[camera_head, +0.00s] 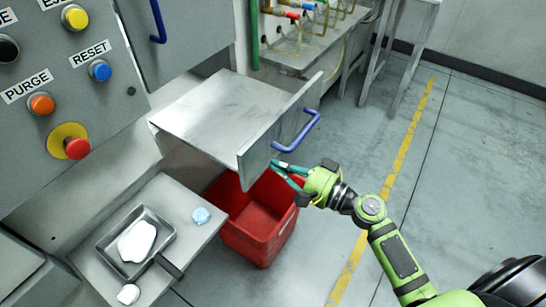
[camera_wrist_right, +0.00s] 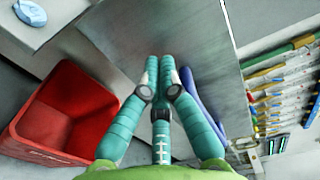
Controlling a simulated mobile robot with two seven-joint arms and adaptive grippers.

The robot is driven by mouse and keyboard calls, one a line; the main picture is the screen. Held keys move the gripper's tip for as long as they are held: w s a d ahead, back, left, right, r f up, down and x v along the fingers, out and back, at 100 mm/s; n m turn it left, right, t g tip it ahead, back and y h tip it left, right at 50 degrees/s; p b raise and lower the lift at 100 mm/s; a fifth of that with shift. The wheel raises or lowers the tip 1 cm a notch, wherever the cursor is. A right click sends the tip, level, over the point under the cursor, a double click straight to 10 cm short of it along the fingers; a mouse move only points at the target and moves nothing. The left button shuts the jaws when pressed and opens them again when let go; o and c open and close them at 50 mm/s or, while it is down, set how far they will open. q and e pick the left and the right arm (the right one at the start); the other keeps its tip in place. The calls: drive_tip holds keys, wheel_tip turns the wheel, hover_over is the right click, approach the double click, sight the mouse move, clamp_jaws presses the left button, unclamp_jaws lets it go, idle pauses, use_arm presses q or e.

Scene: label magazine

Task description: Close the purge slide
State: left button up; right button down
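The purge slide (camera_head: 215,108) is a grey metal drawer pulled out from the machine, with an upright front panel and a blue bar handle (camera_head: 297,133). My right gripper (camera_head: 274,165) is at the lower outer side of the front panel, just below the handle's lower end. In the right wrist view, its teal fingers (camera_wrist_right: 160,62) come together at the tips in front of the grey panel (camera_wrist_right: 205,45). The blue handle (camera_wrist_right: 203,105) lies just right of the fingers, not between them. Whether the fingertips touch the panel is unclear. My left gripper is not in view.
A red bin (camera_head: 262,225) stands on the floor under the slide. A side shelf (camera_head: 175,205) holds a metal tray (camera_head: 108,243) with a white lump and a pale blue disc (camera_head: 201,215). The button panel (camera_head: 60,95) is at left. Floor at right is open.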

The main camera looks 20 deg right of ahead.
drive_tip(key=shift+x, duration=1.05)
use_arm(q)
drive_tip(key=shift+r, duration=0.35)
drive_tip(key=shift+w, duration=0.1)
